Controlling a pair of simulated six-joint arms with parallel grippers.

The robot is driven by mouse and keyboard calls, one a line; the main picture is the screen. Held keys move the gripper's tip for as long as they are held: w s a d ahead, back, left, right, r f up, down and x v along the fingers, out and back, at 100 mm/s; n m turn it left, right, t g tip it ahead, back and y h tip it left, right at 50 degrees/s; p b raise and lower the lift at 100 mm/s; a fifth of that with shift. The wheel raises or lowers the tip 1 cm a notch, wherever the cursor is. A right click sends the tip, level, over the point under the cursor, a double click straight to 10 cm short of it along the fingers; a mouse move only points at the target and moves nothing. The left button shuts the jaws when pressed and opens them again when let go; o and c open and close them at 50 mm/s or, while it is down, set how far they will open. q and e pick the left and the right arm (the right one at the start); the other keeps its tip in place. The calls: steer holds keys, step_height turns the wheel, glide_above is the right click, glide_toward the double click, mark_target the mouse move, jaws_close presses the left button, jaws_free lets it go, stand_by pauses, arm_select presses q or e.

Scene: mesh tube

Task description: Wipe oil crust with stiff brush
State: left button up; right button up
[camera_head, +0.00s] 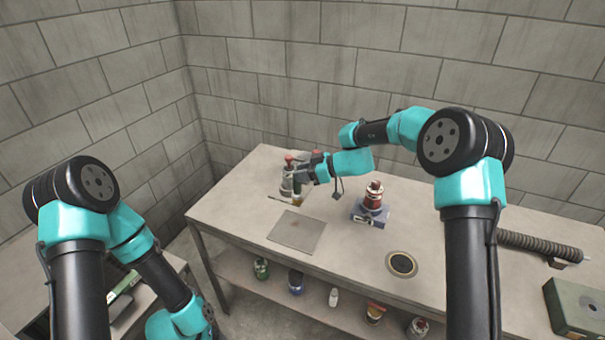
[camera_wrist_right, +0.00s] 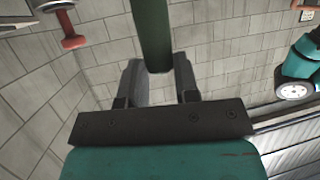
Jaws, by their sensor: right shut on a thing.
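My right gripper (camera_head: 300,187) is above the far left part of the workbench, beside a grey fitting with red knobs (camera_head: 287,184). In the right wrist view its fingers (camera_wrist_right: 160,85) are shut on a dark green bar (camera_wrist_right: 152,35), which looks like the handle of the brush. A small tan part of the brush (camera_head: 296,200) shows below the gripper in the head view; its bristles are not clear. A flat grey plate (camera_head: 297,233) lies on the bench in front of the gripper. I cannot make out the oil crust clearly. My left gripper is not in view.
A red and white can (camera_head: 374,194) stands on a blue-grey block (camera_head: 369,214). A dark round mesh disc (camera_head: 402,264), a ribbed tube (camera_head: 538,245) and a green box (camera_head: 574,309) lie to the right. A thin tool (camera_head: 280,199) lies behind the plate.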

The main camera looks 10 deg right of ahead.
mark_target(301, 193)
steer(key=shift+f, duration=3.55)
steer(key=shift+s+a+f, duration=0.1)
steer(key=shift+s+f, duration=0.05)
steer(key=shift+f, duration=0.3)
steer(key=shift+r, duration=4.05)
